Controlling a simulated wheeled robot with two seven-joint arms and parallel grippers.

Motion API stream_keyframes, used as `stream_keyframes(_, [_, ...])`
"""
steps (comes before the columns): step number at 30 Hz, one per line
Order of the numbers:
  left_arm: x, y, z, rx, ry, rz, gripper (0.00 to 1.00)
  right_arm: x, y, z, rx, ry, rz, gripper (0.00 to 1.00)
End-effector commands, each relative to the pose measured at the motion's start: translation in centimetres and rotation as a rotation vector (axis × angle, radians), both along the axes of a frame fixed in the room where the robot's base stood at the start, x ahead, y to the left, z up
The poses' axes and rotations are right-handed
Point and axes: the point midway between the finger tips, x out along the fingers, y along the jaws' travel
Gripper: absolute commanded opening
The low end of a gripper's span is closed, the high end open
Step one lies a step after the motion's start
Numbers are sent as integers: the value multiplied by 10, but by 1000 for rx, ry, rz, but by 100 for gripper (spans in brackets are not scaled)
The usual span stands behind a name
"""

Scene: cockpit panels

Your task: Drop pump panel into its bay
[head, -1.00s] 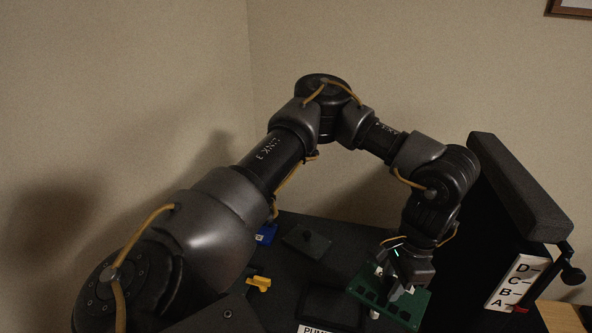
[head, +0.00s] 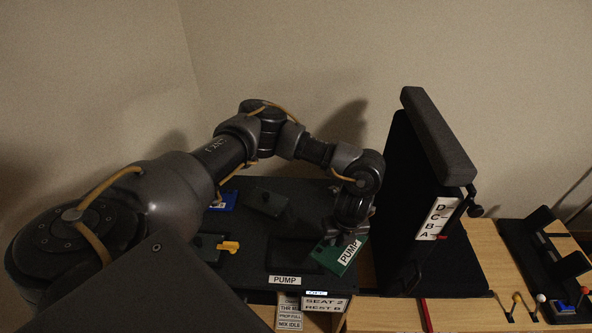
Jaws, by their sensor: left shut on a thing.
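The pump panel (head: 327,256) is a green plate with a white PUMP label on it. My left gripper (head: 350,232) is shut on the panel near its far right edge. The panel is turned at an angle and sits to the right of its bay. The bay (head: 288,258) is a dark recess in the black console, behind a white PUMP label (head: 285,281) on the console front. I cannot tell how high the panel is above the console. My right gripper is not in view.
A yellow handle (head: 229,247) and a blue part (head: 223,201) are on the console at left. A dark flat plate (head: 265,201) lies behind the bay. A tall black seat-like unit (head: 436,140) with a lettered D-C-B-A scale (head: 438,218) stands close at right.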

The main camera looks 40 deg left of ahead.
Motion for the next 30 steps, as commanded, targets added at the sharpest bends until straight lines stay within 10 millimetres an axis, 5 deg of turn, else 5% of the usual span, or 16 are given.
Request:
stream_keyframes(3, [-6,24,-9,-2,9,-213,2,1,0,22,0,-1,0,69])
stream_keyframes(16, [-33,106,-42,2,7,-815,2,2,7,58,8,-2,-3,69])
stream_keyframes(30, [-41,125,-50,-1,1,-960,2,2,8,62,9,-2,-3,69])
